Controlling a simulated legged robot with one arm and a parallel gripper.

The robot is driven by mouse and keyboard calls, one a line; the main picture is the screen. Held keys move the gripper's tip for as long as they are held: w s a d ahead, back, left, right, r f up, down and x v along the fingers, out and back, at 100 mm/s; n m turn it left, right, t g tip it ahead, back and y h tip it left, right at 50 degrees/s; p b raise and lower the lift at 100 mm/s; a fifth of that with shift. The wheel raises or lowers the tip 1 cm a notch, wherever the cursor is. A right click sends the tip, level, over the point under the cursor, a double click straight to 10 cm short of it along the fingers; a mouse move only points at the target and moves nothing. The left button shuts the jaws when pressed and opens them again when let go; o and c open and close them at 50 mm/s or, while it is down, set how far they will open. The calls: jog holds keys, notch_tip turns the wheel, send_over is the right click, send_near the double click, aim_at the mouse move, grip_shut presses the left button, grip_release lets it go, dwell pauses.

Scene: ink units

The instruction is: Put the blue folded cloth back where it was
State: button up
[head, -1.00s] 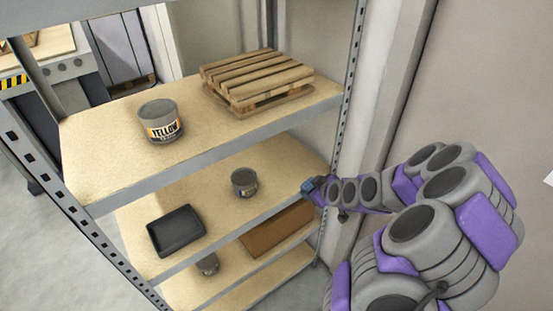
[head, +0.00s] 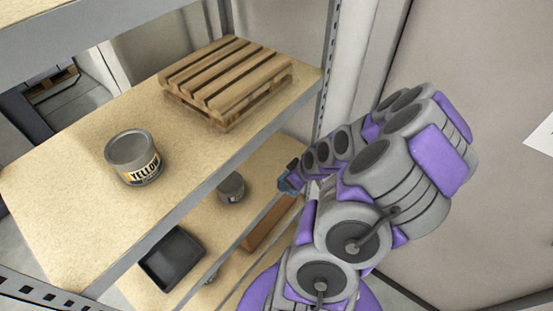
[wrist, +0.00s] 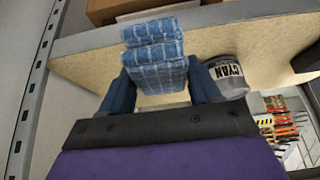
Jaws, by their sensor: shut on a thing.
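The blue folded cloth (wrist: 155,55) has a pale checked pattern and is folded in layers. In the wrist view it sits between the two dark blue fingers of my gripper (wrist: 161,82), which is shut on it. In the head view my gripper (head: 289,180) is small, at the right end of the middle shelf (head: 190,215), close to its front edge. The cloth can hardly be made out there.
The upper shelf (head: 75,205) holds a grey YELLOW can (head: 134,157) and a wooden pallet (head: 225,82). A black tray (head: 173,258) lies left on the middle shelf. A brown box (head: 268,223) is lower down. A perforated post (head: 329,75) stands at the shelf's right.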

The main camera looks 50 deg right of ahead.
jog(key=w, duration=0.4)
jog(key=shift+w+a+f, duration=0.1)
jog(key=shift+w+f, duration=0.05)
jog(key=shift+w, duration=0.05)
jog(key=w+d, duration=0.2)
jog(key=w+d+f+b, duration=0.1)
jog(key=w+d, duration=0.2)
jog(key=shift+w+d+f, duration=0.1)
jog(key=shift+w+d, duration=0.05)
jog(key=shift+w, duration=0.25)
jog(key=shift+w+a, duration=0.1)
jog(key=shift+a, duration=0.75)
jog(key=f, duration=0.1)
jog(key=f+b, duration=0.1)
jog(key=f, duration=0.1)
jog(key=shift+d+f, duration=0.2)
jog(key=shift+d, duration=0.2)
jog(key=shift+c, duration=0.4)
jog(key=shift+d, duration=0.2)
jog(key=o, duration=0.6)
jog(key=shift+d, duration=0.1)
jog(key=shift+c, duration=0.2)
jog(key=o, duration=0.3)
jog(key=shift+o, duration=0.8)
jog(key=shift+a+r, duration=0.15)
jog(key=shift+a, duration=0.3)
